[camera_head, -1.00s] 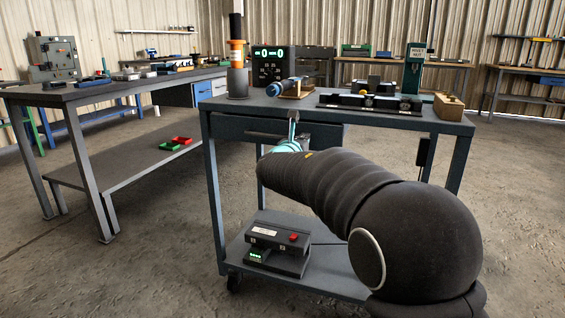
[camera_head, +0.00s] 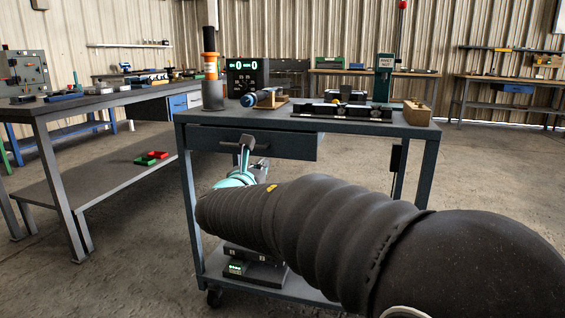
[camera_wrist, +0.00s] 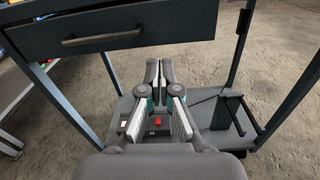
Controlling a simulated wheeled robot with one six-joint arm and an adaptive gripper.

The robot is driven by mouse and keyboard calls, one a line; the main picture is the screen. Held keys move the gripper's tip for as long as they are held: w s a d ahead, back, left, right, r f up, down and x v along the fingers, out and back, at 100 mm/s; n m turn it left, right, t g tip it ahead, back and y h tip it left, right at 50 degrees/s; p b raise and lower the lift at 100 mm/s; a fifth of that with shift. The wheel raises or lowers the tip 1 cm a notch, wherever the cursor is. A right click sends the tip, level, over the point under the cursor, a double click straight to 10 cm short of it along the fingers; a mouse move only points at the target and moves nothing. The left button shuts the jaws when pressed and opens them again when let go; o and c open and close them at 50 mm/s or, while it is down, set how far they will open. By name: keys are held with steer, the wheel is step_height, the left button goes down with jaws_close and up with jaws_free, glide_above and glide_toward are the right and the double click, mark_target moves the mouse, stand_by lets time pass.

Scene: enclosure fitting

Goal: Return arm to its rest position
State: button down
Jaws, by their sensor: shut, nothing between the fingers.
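My gripper (camera_head: 247,140) shows in the head view at the end of my dark, ribbed arm, in front of the cart's drawer (camera_head: 290,146). In the wrist view my gripper (camera_wrist: 158,66) is seen from behind, its two fingers together and nothing held. It appears below the drawer handle (camera_wrist: 102,36) and in front of the lower shelf (camera_wrist: 218,138). Whether it touches the cart cannot be told. The arm hides part of the cart's lower half in the head view.
The cart's top (camera_head: 200,118) carries a stacked orange-black cylinder (camera_head: 210,66), a digital display (camera_head: 247,76), a black fixture (camera_head: 340,110), a green press (camera_head: 384,76) and a wooden block (camera_head: 417,112). A red-buttoned box (camera_wrist: 134,121) sits on the lower shelf. A long workbench (camera_head: 80,110) stands left. Floor at right is clear.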

steer(key=s+d+f+m+g+h+p, duration=0.1)
steer(key=s+d+f+m+g, duration=0.8)
steer(key=s+d+f+m, duration=0.5)
steer(key=s+d+r+m+g+y+p, duration=0.1)
steer(key=s+d+m+p, duration=0.1)
steer(key=s+d+m, duration=0.2)
steer(key=s+d+r+m+g+y+p, duration=0.1)
steer(key=s+d+m+y+p, duration=0.1)
steer(key=s+m, duration=0.6)
steer(key=s+d+r+m+g+y+p, duration=0.1)
steer(key=s+d+m+p, duration=0.1)
steer(key=s+d+m, duration=0.3)
steer(key=s+m, duration=0.2)
steer(key=s, duration=0.2)
steer(key=shift+s+d+r, duration=0.2)
steer(key=shift+d+r, duration=0.1)
steer(key=shift+r, duration=0.1)
steer(key=shift+a, duration=0.1)
